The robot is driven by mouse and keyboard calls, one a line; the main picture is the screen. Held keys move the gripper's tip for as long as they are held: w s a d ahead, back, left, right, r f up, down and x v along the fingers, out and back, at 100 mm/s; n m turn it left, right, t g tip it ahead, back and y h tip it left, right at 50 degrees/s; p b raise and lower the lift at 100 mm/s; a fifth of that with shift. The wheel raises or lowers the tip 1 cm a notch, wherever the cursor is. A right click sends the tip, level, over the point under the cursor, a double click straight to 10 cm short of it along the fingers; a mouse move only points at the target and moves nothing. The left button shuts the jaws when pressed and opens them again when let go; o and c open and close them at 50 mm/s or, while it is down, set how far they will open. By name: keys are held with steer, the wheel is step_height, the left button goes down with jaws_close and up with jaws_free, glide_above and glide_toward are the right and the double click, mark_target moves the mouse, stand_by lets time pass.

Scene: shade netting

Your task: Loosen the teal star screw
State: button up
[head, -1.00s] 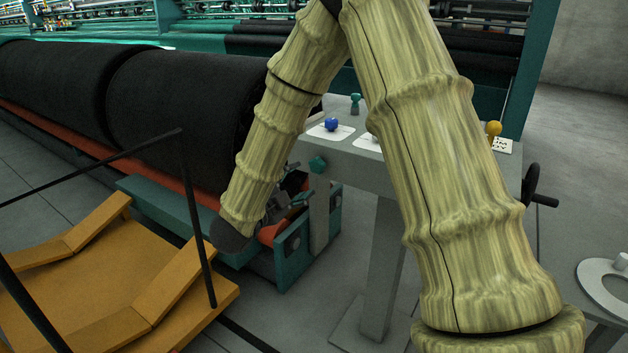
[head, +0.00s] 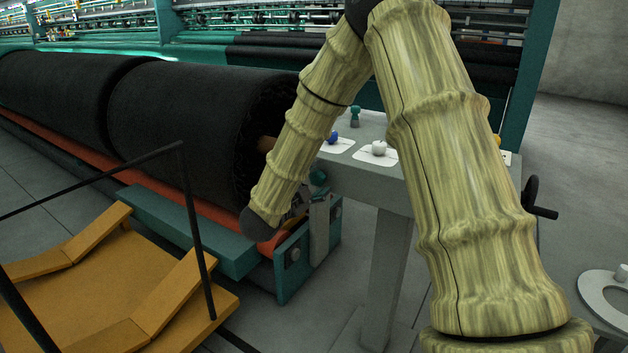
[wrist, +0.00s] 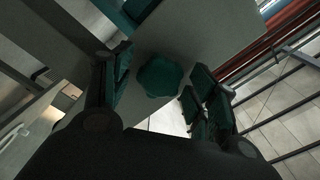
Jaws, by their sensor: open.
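The teal star screw (wrist: 160,77) shows in the wrist view as a lobed knob on the grey face of the stand, between my two finger pads. My gripper (wrist: 161,92) is open, with one finger to each side of the knob. I see a gap at both sides, and no clear contact. In the head view the star screw (head: 318,178) sits on the stand's left end, just beside my arm. My gripper (head: 298,205) is mostly hidden there behind my forearm.
The grey stand (head: 365,180) carries a blue knob (head: 333,137), a white knob (head: 379,148) and a teal post (head: 355,116). A black handwheel (head: 531,200) juts out at its right. Black netting rolls (head: 180,120) and an orange platform (head: 90,290) with dark rails lie left.

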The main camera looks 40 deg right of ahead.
steer(key=shift+w+d, duration=0.15)
steer(key=shift+d, duration=0.15)
stand_by(0.4)
jaws_close()
steer(key=shift+r+n+p, duration=0.1)
steer(key=shift+n+p, duration=0.2)
steer(key=shift+p, duration=0.15)
